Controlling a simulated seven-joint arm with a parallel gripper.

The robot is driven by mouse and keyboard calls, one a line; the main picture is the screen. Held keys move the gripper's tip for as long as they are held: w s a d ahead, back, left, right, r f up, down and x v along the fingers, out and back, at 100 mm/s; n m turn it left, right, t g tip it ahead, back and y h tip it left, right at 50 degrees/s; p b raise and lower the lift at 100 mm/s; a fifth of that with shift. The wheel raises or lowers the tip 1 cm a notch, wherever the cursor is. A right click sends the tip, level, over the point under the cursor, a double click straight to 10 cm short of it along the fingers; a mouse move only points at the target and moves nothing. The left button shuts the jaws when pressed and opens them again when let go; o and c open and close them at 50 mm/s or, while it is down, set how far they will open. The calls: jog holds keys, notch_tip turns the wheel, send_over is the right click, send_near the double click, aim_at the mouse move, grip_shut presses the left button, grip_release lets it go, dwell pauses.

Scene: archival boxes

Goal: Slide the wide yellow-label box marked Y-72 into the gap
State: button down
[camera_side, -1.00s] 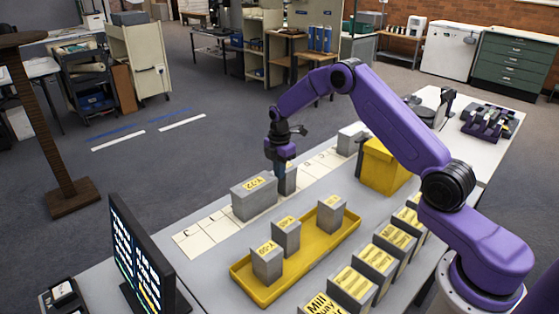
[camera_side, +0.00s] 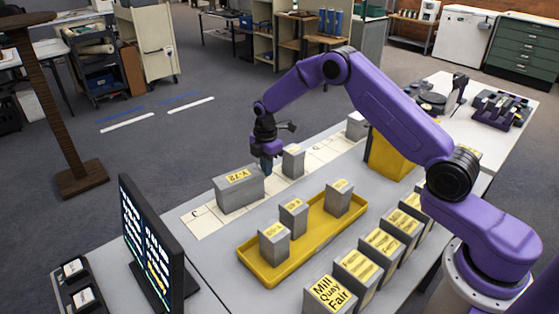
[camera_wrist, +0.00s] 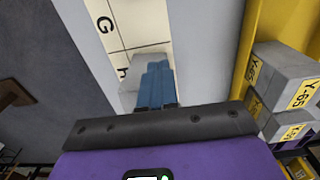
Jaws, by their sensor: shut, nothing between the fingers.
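The wide grey box marked Y-72 (camera_side: 238,190) stands upright on the pale lettered strip (camera_side: 200,226), near the end with the letter C. My gripper (camera_side: 267,168) is shut and empty, pointing down at the right end of the box. It looks to be touching that end, but I cannot be sure. A narrower grey box (camera_side: 293,162) stands on the strip to the right, with space between the two. In the wrist view my blue fingers (camera_wrist: 155,88) are together over the strip, with the letter G beyond. A grey box (camera_wrist: 128,98) is partly hidden behind them.
A yellow tray (camera_side: 312,243) with three grey boxes lies in front of the strip. A row of yellow-labelled boxes (camera_side: 357,270) stands nearer the front. A yellow bin (camera_side: 390,155) and another grey box (camera_side: 356,126) are at the right. A monitor (camera_side: 150,245) stands at the left.

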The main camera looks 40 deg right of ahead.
jog(key=shift+a, duration=0.35)
notch_tip(320, 180, up, 10)
dwell(0.6)
